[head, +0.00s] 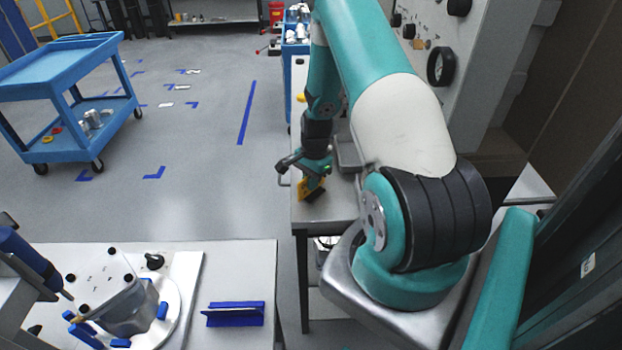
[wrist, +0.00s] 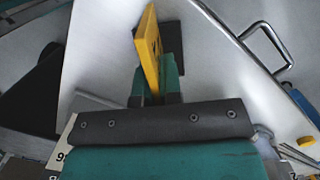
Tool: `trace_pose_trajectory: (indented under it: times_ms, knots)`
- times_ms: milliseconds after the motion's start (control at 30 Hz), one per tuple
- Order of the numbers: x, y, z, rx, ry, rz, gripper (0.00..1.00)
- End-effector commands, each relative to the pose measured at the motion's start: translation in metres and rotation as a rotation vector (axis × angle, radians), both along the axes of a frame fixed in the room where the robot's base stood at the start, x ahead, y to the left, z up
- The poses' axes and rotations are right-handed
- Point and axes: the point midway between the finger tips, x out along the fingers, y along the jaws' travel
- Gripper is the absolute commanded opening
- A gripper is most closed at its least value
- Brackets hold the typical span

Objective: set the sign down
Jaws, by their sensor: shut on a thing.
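The sign is a yellow upright plate (wrist: 148,48) with a dark base (wrist: 172,38). In the wrist view it stands between the two teal fingers of my gripper (wrist: 157,88), which are shut on its lower part. In the head view the sign (head: 307,189) is just below my gripper (head: 314,174), over the left part of the grey table (head: 325,211). It looks slightly tilted there. I cannot tell whether its base touches the tabletop.
A metal handle (wrist: 268,48) shows at the table's side. A blue cart (head: 297,48) with parts stands behind the table. A nearer bench (head: 240,262) at lower left holds a grey housing (head: 125,310) and a blue bracket (head: 235,314). The tabletop around the sign looks mostly clear.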

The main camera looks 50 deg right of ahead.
Motion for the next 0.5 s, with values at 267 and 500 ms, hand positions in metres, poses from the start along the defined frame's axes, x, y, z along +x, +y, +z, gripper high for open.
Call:
trace_pose_trajectory:
  times_ms: [267,500]
  knots:
    - [0.0001,-0.0004,-0.0020,-0.001,-0.001,0.000,0.00]
    - [0.0002,-0.0004,-0.0041,-0.001,-0.001,0.000,0.32]
